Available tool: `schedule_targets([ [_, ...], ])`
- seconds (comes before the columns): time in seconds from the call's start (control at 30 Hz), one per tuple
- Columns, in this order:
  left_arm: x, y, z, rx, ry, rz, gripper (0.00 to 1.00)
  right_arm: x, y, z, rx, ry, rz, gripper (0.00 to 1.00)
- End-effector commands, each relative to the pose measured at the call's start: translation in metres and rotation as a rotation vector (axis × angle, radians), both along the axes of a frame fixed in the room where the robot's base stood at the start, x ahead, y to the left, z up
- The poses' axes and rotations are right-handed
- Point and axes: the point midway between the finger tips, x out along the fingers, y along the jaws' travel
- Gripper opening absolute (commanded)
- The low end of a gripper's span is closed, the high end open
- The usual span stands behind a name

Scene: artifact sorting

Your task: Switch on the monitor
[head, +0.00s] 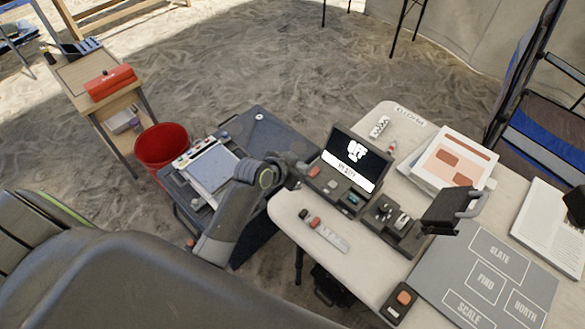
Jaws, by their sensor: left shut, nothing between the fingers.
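The monitor (349,157) stands on the white table, its dark screen tilted back. It shows large white text that looks like "OFF" above a white strip with smaller text. A low dark base with small coloured parts lies in front of the screen. My left arm reaches up from the lower left, and my left gripper (303,170) is at the left edge of this base. It is shut and empty. A small red part (314,171) shows at its tip; I cannot tell whether they touch. My right gripper is not in view.
A control box with an orange button (403,298) sits at the table's front edge. A red bucket (163,147) and a dark cart (258,122) stand left.

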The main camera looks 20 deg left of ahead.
Motion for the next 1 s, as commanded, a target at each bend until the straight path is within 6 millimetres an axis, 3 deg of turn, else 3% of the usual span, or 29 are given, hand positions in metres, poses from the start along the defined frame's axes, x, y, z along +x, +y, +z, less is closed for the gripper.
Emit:
schedule_targets([
  [0.3, -0.024, 0.009, 0.018, 0.0, -0.001, 0.0, 0.0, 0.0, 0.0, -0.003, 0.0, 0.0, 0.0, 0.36],
  [0.77, -0.026, 0.009, 0.02, 0.0, -0.001, 0.0, 0.0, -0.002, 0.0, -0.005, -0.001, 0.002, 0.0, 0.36],
  [1.0, -0.026, 0.008, 0.015, -0.007, -0.02, -0.003, 0.0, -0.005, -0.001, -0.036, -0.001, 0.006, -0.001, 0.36],
])
